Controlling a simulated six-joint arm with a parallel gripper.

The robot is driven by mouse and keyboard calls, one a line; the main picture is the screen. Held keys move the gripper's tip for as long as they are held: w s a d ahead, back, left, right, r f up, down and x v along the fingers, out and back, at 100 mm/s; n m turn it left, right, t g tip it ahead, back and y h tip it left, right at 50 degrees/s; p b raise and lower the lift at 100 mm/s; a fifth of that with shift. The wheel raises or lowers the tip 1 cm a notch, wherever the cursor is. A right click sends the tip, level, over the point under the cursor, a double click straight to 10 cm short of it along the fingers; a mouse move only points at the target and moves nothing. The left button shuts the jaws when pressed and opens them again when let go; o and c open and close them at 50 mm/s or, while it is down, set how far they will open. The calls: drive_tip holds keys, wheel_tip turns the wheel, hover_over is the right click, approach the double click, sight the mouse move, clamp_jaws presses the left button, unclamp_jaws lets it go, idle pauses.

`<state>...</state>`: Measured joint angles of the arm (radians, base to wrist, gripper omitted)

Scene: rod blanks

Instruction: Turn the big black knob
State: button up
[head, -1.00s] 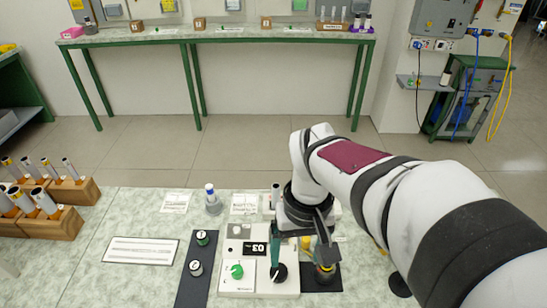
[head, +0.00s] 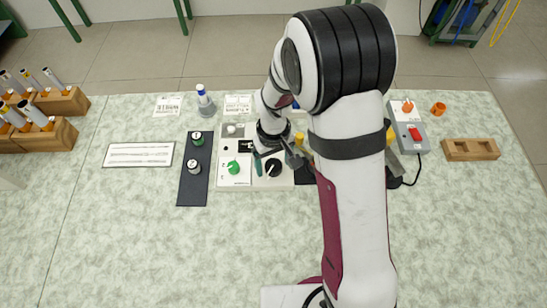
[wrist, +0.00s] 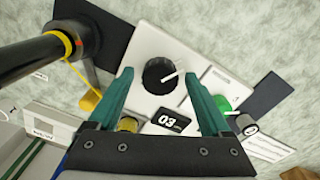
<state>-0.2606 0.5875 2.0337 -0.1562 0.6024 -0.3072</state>
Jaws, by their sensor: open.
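The big black knob (head: 273,168) with a white pointer line sits on a white panel (head: 284,184). In the wrist view the knob (wrist: 155,79) is round and dark, its pointer aimed right and slightly up. My gripper (wrist: 158,74) is open, with teal fingers spread to the left and right of the knob in that view. I cannot tell whether the fingertips are down at the knob's height; no contact shows. In the head view my gripper (head: 272,159) is at the knob, partly hidden by my wrist.
A smaller green knob (head: 233,168) is left of the black knob, and a "03" display (wrist: 170,121) is close by. A dark mat (head: 193,190) holds two cylinders. A grey box with a red switch (head: 415,134) stands right. The front table is clear.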

sight(273, 165)
drive_tip(key=c, duration=1.3)
drive_tip(key=n, duration=0.4)
clamp_jaws()
drive_tip(key=o, duration=1.3)
unclamp_jaws()
wheel_tip(273, 165, up, 16)
drive_tip(key=shift+f, duration=0.1)
